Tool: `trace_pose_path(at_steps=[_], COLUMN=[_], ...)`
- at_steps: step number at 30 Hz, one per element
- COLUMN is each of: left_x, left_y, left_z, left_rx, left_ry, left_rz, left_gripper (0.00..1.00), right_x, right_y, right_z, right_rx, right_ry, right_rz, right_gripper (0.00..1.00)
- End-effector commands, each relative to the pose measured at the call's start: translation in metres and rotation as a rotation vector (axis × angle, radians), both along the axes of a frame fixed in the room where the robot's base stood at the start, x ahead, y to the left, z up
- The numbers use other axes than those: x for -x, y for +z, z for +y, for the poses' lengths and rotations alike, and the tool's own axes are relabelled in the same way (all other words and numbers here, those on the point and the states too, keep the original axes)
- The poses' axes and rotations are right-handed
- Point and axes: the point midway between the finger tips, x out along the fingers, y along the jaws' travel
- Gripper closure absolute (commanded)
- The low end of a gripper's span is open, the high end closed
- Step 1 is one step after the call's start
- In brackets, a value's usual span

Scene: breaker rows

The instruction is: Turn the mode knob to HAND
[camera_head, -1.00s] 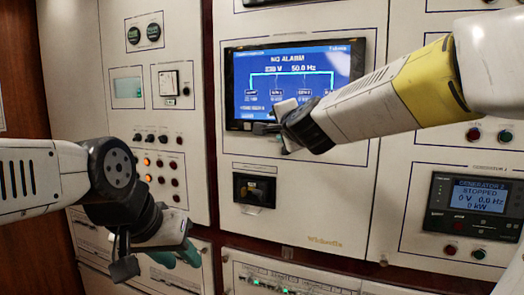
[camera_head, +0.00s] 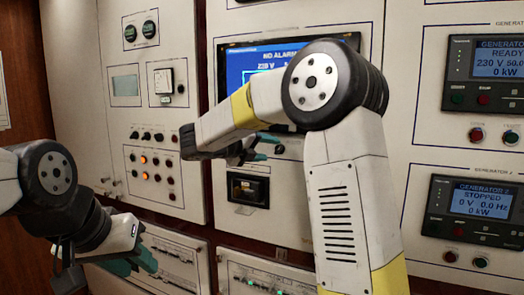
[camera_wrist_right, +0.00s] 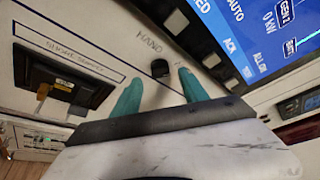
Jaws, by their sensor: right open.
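The large screen (camera_head: 238,62) is partly covered by my right arm. A dark recessed switch (camera_head: 248,190) sits below the knob area; it also shows in the wrist view (camera_wrist_right: 65,82). Lamps (camera_head: 143,160) stand at left, generator displays (camera_head: 482,198) at right.

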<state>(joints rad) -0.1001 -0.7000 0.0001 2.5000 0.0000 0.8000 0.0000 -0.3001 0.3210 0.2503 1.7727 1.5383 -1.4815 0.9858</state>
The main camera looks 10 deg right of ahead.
Motion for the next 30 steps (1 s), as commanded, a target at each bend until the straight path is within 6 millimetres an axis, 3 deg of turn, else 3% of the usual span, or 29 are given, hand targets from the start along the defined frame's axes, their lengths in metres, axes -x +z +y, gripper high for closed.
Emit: trace_pose_path(at_steps=[7, 17, 25, 30], left_x=[0.0, 0.0, 0.0, 0.0], left_y=[0.0, 0.0, 0.0, 0.0], left_z=[0.0, 0.0, 0.0, 0.0], left_rx=[0.0, 0.0, 0.0, 0.0], left_ry=[0.0, 0.0, 0.0, 0.0], left_rz=[0.0, 0.0, 0.0, 0.0], left_gripper=[0.64, 0.64, 0.64, 0.64], right_x=[-0.018, -0.021, -0.021, -0.021], right_y=[-0.006, -0.008, -0.007, -0.008], right_z=[-0.024, -0.028, -0.027, -0.027], right_rx=[0.001, 0.002, 0.001, 0.003], right_ry=[0.0, 0.002, 0.003, 0.003], right_rz=[0.0, 0.001, 0.001, 0.002], right_gripper=[0.49, 0.49, 1.0, 1.0])
